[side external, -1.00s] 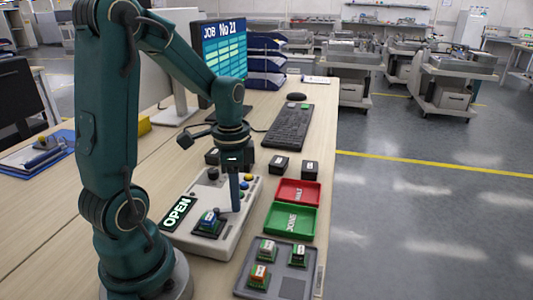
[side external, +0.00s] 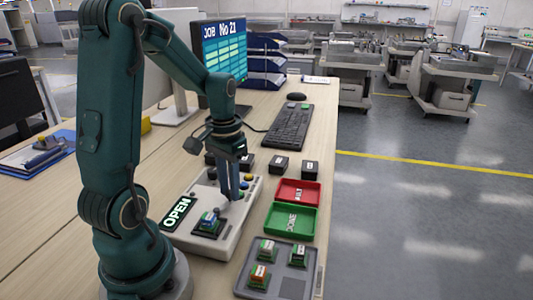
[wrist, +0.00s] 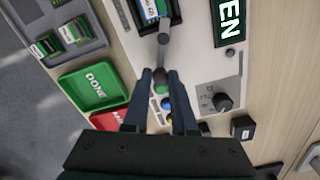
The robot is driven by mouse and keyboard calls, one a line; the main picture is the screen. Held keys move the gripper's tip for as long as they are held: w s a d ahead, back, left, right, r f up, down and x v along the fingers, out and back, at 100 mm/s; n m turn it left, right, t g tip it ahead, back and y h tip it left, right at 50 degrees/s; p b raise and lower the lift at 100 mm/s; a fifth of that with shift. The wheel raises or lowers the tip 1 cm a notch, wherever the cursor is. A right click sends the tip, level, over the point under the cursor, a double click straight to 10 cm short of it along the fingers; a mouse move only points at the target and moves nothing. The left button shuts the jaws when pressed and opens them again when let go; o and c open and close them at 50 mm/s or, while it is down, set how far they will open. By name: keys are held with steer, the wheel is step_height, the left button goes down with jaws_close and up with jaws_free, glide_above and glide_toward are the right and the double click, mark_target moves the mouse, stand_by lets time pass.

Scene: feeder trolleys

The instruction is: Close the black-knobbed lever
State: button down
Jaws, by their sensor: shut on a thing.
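The black-knobbed lever (wrist: 161,58) stands on the grey control box (side external: 228,236), beside a socket (side external: 208,226) that holds a small blue-and-green board (side external: 209,218). My gripper (side external: 233,197) points down over the box. In the wrist view my gripper (wrist: 161,77) has its two fingers on either side of the lever's dark knob, shut on it. The fingers hide part of the knob in the side view. A lit sign (side external: 177,213) on the box reads OPEN.
A green DONE tray (side external: 291,236) and a red tray (side external: 298,203) lie right of the box. A grey tray (side external: 248,253) with several boards is in front. Small black blocks, a keyboard (side external: 288,128) and a monitor (side external: 225,50) stand behind. The box also has a rotary knob (wrist: 223,102).

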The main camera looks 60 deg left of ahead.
mark_target(224, 202)
steer(key=shift+s+a+n, duration=0.25)
steer(key=shift+a+n, duration=0.1)
steer(key=shift+n, duration=0.8)
steer(key=shift+s+a+n, duration=0.2)
steer(key=shift+a+n, duration=0.15)
steer(key=shift+n, duration=0.8)
steer(key=c, duration=0.7)
jaws_free()
steer(key=shift+r, duration=2.6)
